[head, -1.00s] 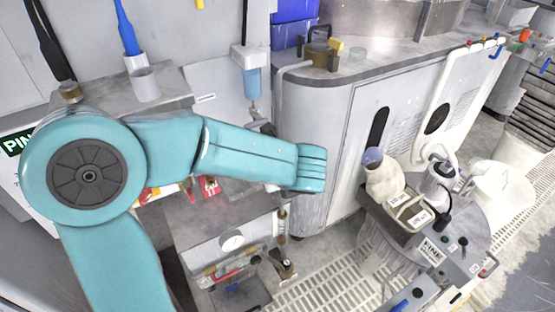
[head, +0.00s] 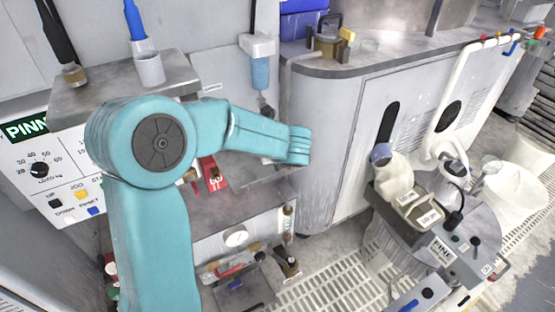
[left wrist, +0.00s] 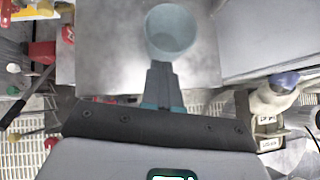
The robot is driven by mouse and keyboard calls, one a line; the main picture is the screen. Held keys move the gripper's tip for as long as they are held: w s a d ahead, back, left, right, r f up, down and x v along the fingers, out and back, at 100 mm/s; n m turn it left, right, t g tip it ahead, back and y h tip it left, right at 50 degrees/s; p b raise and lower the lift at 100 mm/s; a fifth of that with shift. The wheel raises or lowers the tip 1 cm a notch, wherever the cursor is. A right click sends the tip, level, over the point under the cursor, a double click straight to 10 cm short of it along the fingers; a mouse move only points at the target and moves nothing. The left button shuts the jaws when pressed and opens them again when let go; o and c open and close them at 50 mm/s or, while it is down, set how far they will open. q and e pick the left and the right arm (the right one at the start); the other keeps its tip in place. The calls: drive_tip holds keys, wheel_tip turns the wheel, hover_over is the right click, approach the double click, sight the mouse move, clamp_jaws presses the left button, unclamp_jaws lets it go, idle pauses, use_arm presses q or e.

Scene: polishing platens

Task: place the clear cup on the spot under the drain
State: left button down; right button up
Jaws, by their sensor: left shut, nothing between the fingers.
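A round, pale blue-tinted translucent cup (left wrist: 172,30) shows at the top middle of the left wrist view, just beyond my fingertips. A grey metal shelf (left wrist: 100,65) shows behind it. My left gripper (left wrist: 161,68) is shut and empty, its tips pointing towards the cup; I cannot tell whether they touch it. In the head view my teal left arm hides the gripper and the cup. A blue filter bowl (head: 260,72) with a dark fitting below it hangs on the wall above that shelf, and may be the drain. The spot under it is hidden. My right gripper is not in view.
A red tag (head: 211,173) is at the shelf's left side. A white bottle with a blue-grey cap (head: 393,172) stands further right.

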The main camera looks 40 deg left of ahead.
use_arm(q)
drive_tip(key=shift+w+a, duration=0.3)
drive_tip(key=shift+a, duration=0.2)
drive_tip(key=w+a+p, duration=0.1)
drive_tip(key=a, duration=0.1)
drive_tip(key=w+a+p, duration=0.1)
drive_tip(key=a, duration=0.1)
drive_tip(key=w+a+p, duration=0.1)
drive_tip(key=a, duration=0.1)
drive_tip(key=shift+w+a+r, duration=0.1)
drive_tip(key=shift+w+a, duration=0.1)
drive_tip(key=shift+a, duration=0.05)
